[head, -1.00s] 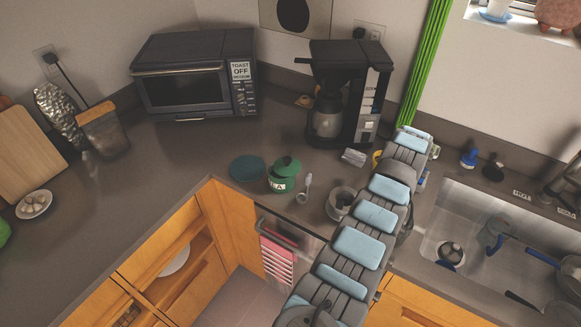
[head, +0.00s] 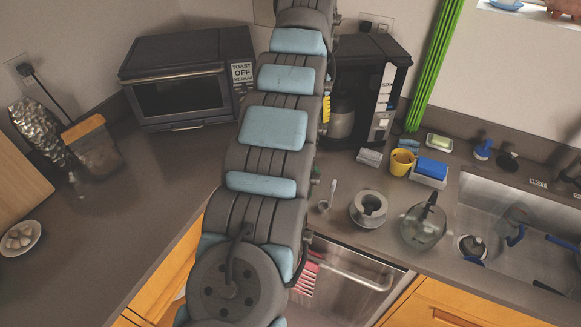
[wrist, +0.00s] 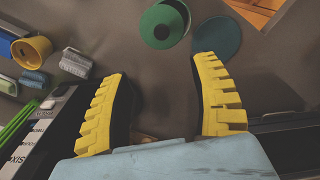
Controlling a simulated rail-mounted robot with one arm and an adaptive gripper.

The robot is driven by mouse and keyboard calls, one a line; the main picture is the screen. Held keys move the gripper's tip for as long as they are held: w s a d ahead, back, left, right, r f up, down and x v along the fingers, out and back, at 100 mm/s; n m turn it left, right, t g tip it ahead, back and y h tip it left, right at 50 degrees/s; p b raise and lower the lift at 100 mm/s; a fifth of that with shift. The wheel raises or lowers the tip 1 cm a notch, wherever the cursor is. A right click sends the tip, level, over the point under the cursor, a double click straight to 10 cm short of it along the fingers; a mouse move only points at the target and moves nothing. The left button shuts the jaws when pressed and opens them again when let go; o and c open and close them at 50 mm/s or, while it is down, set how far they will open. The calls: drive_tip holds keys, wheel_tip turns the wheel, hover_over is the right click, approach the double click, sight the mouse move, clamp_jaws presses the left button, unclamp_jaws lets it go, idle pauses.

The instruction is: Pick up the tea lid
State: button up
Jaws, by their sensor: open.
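In the wrist view, the green tea container (wrist: 181,12) stands on the dark counter, beyond my fingertips.
A coffee maker (head: 381,88) and a toaster oven (head: 180,88) stand at the back. A yellow cup (head: 402,162), blue sponge (head: 433,168), grey pot (head: 361,217) and glass kettle (head: 420,236) stand towards the sink (head: 480,205). Counter around the green things is mostly clear.

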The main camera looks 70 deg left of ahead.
drive_tip(key=shift+d+f, duration=0.2)
drive_tip(key=shift+f, duration=5.55)
drive_tip(key=shift+s+a+f+p, duration=0.15)
drive_tip(key=shift+f+p, duration=0.25)
drive_tip(key=shift+f, duration=0.45)
drive_tip(key=shift+a+f+p, duration=0.2)
drive_tip(key=shift+f+p, duration=0.2)
drive_tip(key=shift+f, duration=1.7)
clamp_jaws()
